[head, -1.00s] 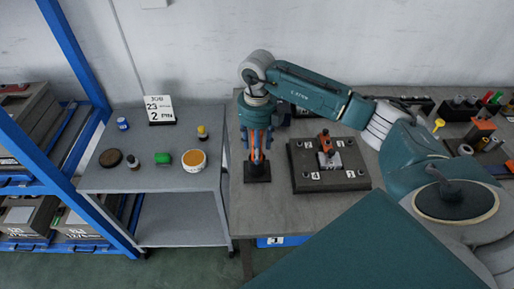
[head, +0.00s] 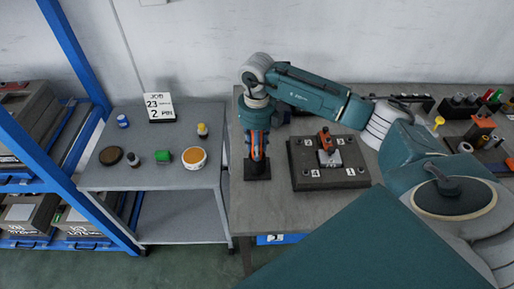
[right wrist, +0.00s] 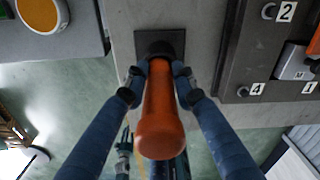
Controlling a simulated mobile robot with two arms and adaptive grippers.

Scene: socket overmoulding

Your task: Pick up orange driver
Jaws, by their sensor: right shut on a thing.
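The orange driver (right wrist: 160,122) stands upright in the right wrist view, its handle end toward the camera. Its lower end meets a dark square base (right wrist: 146,68) on the workbench. My right gripper (right wrist: 160,78) is shut on the driver, with one blue finger on each side of it. In the head view my right gripper (head: 257,150) points down over the dark base (head: 257,170) and mostly hides the driver.
A dark fixture plate (head: 306,180) with numbered corners and an orange-topped part (head: 326,140) lies right of the gripper. A grey side table (head: 130,182) on the left holds small jars. More tools stand at the far right of the workbench (head: 270,212).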

